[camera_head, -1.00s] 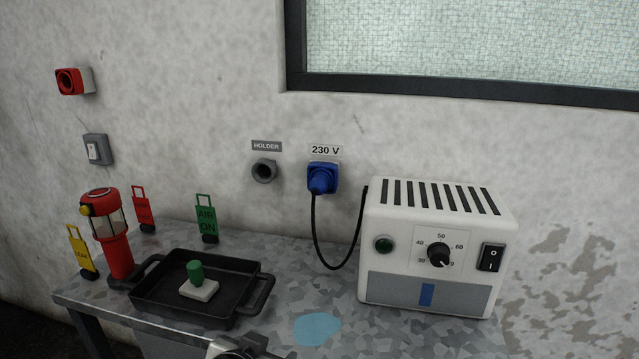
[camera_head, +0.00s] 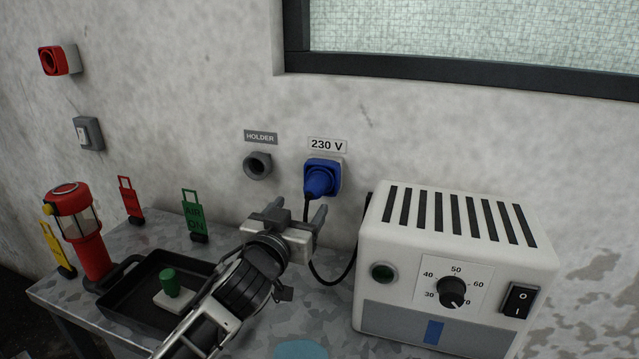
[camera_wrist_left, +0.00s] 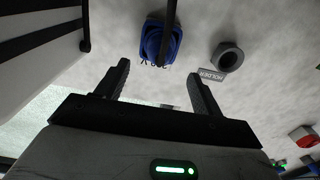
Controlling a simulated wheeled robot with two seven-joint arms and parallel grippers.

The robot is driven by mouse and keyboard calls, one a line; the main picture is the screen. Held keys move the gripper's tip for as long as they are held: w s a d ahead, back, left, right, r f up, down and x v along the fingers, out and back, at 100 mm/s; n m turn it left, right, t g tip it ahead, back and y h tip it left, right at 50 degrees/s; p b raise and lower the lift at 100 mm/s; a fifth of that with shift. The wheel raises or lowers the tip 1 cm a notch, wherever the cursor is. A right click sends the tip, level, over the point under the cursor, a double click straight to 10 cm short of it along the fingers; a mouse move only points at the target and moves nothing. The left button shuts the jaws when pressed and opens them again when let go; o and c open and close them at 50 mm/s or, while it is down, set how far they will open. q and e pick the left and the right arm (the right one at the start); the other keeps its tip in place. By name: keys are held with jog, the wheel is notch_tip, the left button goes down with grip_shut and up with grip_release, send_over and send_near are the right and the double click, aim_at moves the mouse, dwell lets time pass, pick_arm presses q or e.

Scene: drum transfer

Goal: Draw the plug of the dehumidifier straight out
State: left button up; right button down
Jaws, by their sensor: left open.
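The blue plug (camera_head: 319,183) sits in the blue wall socket (camera_head: 328,166) under the 230 V label. Its black cord (camera_head: 351,262) hangs down in a loop toward the white dehumidifier (camera_head: 400,240). My left gripper (camera_head: 299,211) is open and empty, below and in front of the plug, its fingers pointing toward the wall. In the left wrist view the gripper (camera_wrist_left: 160,73) shows both fingers apart, with the blue plug (camera_wrist_left: 159,40) beyond the tips and nothing between them. My right gripper is not in view.
A grey holder (camera_head: 257,165) is on the wall left of the socket. A black tray (camera_head: 135,290) with a green-knobbed block, a red lantern (camera_head: 90,250) and several coloured tags stand on the left of the grey table (camera_head: 150,237). The dehumidifier fills the right side.

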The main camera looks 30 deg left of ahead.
aim_at(310, 196)
pick_arm(q)
jog(key=shift+b+x, duration=0.35)
jog(key=shift+x, duration=4.2)
jog(key=shift+p, duration=0.3)
grip_shut()
jog(key=shift+p+v, duration=0.95)
jog(key=shift+v, duration=2.05)
